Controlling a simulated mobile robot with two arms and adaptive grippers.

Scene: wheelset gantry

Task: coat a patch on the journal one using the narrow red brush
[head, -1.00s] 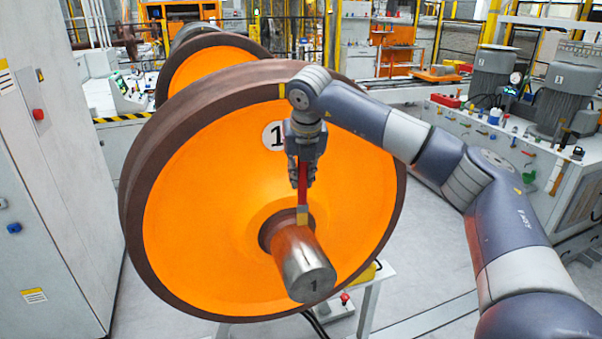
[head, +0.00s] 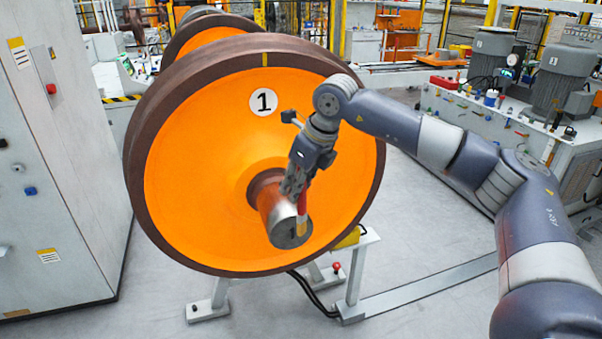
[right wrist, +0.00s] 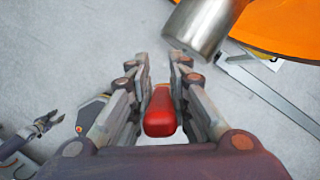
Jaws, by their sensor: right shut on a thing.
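Journal one (head: 278,212) is the steel shaft end sticking out of the orange wheel marked 1 (head: 215,190). A reddish-brown band shows near the hub. My right gripper (head: 297,190) is shut on the red handle of the narrow brush (head: 302,204). The brush points down, its pale bristle end overlapping the right side of the journal's end face; contact cannot be told. In the right wrist view the red handle (right wrist: 160,112) sits between the fingers, and the journal (right wrist: 203,25) is beyond them. My left gripper (right wrist: 47,121) shows small there, jaws apart and empty.
A grey cabinet (head: 60,170) stands at the left. A stand (head: 350,275) with cables is under the wheel. A bench with motors (head: 500,110) is at the right. The floor in front of the wheelset is clear.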

